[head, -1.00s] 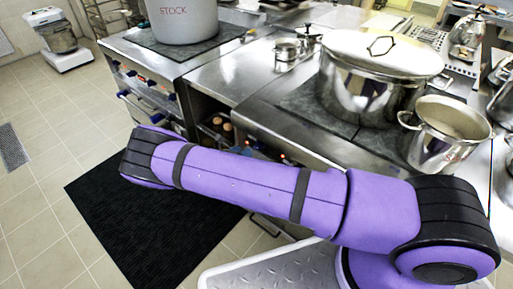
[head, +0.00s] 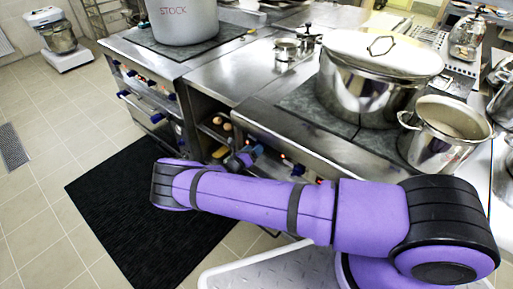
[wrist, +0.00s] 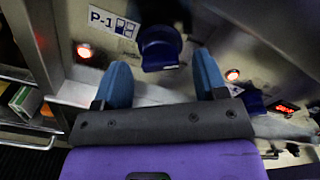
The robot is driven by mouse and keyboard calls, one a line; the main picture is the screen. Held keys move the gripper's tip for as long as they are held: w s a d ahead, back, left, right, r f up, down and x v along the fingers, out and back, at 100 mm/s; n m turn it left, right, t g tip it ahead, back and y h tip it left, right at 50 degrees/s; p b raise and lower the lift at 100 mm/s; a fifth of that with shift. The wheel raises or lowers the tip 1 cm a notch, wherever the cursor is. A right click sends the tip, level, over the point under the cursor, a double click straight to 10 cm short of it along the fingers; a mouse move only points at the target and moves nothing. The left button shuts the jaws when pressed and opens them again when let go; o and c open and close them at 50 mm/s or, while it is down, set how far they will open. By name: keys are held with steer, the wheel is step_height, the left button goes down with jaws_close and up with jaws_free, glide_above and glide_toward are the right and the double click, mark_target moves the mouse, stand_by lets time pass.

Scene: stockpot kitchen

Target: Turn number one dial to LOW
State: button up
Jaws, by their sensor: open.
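A dark blue dial (wrist: 160,48) sits on the steel front panel in the wrist view, just right of a label reading P-1 (wrist: 113,20). My gripper (wrist: 162,62) is open, with one blue finger on each side of the dial and gaps between. I cannot tell whether either finger touches it. I cannot read the dial's setting or any LOW mark. In the head view my gripper (head: 242,157) shows small at the front of the range, and the dial cannot be made out there.
Another blue dial (wrist: 253,100) is to the right, near a red display (wrist: 283,107). Red lamps glow left (wrist: 83,49) and right (wrist: 232,75). A lidded pot (head: 365,95) and an open pot (head: 440,150) stand on the range above. Floor is clear around the black mat (head: 120,210).

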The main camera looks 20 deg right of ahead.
steer(key=shift+x, duration=1.2)
steer(key=c, duration=0.9)
steer(key=shift+o, duration=0.2)
steer(key=shift+m, duration=0.4)
steer(key=m, duration=0.4)
steer(key=shift+m, duration=0.3)
steer(key=m, duration=0.5)
steer(key=shift+m, duration=0.3)
